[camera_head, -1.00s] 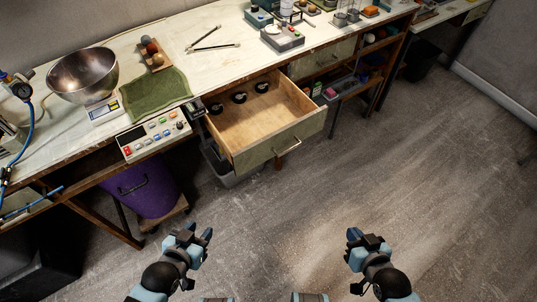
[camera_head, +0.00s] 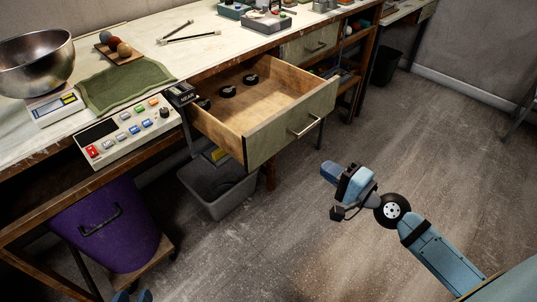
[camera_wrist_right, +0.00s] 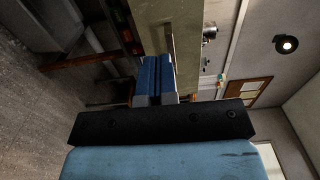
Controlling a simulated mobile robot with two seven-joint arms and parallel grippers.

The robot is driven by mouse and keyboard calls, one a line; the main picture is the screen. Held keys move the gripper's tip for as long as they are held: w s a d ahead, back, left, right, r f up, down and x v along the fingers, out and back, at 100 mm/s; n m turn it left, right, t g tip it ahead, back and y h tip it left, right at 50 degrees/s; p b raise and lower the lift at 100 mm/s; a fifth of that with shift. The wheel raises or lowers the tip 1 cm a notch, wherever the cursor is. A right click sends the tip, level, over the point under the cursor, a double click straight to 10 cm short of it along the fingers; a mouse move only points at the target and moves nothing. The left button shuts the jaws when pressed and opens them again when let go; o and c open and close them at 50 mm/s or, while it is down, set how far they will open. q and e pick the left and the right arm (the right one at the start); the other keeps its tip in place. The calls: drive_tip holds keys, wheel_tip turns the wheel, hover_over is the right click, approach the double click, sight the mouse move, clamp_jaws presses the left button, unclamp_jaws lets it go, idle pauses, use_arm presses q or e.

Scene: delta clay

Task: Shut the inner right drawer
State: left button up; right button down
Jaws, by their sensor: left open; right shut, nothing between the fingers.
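The open drawer (camera_head: 290,125) sticks far out from under the workbench, with a green front, bare wood inside and a bar handle (camera_head: 306,125). Several small black round items (camera_head: 227,92) lie toward its back. My right gripper (camera_head: 328,171) is shut and empty, in front of and below the drawer front, apart from it in the head view. In the right wrist view its blue fingers (camera_wrist_right: 157,78) are together, with the green drawer front (camera_wrist_right: 186,50) beyond them. Only the fingertips of my left gripper (camera_head: 131,296) show at the bottom edge; they are apart and empty.
Another green drawer (camera_head: 310,42) farther right is shut. A button panel (camera_head: 125,130) juts from the bench edge left of the open drawer. A grey bin (camera_head: 215,190) and a purple bin (camera_head: 105,225) stand below. The floor in front is clear.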

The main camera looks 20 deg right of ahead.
drive_tip(key=p, duration=0.2)
approach(280, 138)
drive_tip(key=x, duration=0.6)
drive_tip(key=shift+w+a+r+b, duration=0.1)
drive_tip(key=shift+w+a+b, duration=0.1)
drive_tip(key=shift+w+b, duration=0.1)
use_arm(q)
drive_tip(key=shift+s+a+f+g+y, duration=0.15)
drive_tip(key=shift+s+a+f+g, duration=0.15)
drive_tip(key=shift+f, duration=0.2)
drive_tip(key=shift+s+a+f+g+y, duration=0.2)
drive_tip(key=shift+s+f+g, duration=0.1)
drive_tip(key=shift+f, duration=0.2)
use_arm(e)
drive_tip(key=shift+w+a, duration=0.2)
drive_tip(key=shift+w, duration=0.2)
